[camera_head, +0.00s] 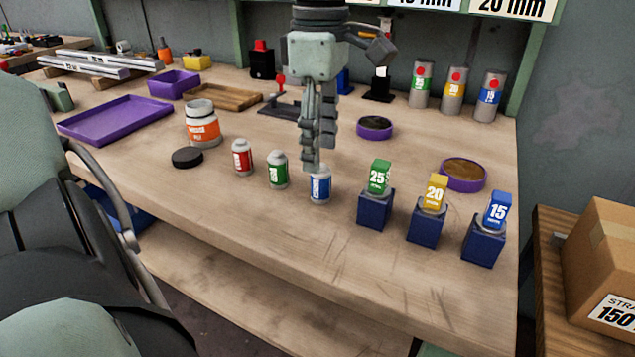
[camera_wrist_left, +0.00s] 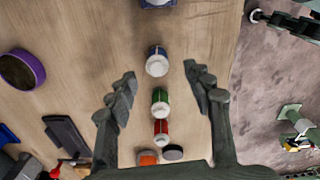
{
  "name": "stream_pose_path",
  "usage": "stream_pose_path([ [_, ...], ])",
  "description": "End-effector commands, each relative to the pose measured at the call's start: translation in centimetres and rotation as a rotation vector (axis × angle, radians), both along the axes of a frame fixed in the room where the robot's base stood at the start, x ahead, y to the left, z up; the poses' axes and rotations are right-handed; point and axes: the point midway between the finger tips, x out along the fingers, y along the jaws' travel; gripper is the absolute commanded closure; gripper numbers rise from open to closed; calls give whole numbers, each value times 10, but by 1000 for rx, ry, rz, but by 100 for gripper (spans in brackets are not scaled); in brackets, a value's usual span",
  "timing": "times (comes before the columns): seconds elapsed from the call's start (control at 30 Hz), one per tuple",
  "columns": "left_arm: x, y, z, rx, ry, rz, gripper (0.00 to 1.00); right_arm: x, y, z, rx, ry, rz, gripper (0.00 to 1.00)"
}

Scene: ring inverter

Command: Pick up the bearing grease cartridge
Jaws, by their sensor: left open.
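Three small white-capped cartridges stand in a row on the bench: a red-labelled one (camera_head: 242,157), a green-labelled one (camera_head: 278,169) and a blue-labelled one (camera_head: 320,186). Their small print is unreadable, so I cannot tell which is the bearing grease. My left gripper (camera_head: 315,163) points down just above and behind the blue-labelled one. In the left wrist view its fingers (camera_wrist_left: 159,72) are open and empty. The blue-labelled cartridge (camera_wrist_left: 157,64) shows between the fingertips, with the green (camera_wrist_left: 160,102) and red (camera_wrist_left: 161,128) ones further down the picture.
An orange-labelled jar (camera_head: 202,126) and a black lid (camera_head: 187,158) stand left of the row. Navy blocks (camera_head: 376,209) bearing 25, 20 and 15 tags stand right. Purple dishes (camera_head: 374,128), a purple tray (camera_head: 115,120) and several cans (camera_head: 421,85) lie further back. The front bench edge is clear.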

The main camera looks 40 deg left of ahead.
Motion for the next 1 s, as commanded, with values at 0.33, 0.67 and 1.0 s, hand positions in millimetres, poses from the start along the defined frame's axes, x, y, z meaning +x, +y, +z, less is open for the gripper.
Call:
stream_pose_path([
  [0.33,-2,5,-45,-1,3,1,49,-2,1,-6,2,9,2,26],
  [0.67,-2,5,-46,0,1,0,60,-2,3,-6,7,9,-1,26],
  [1.0,-2,5,-45,0,1,0,100,-2,3,-6,9,7,-3,26],
])
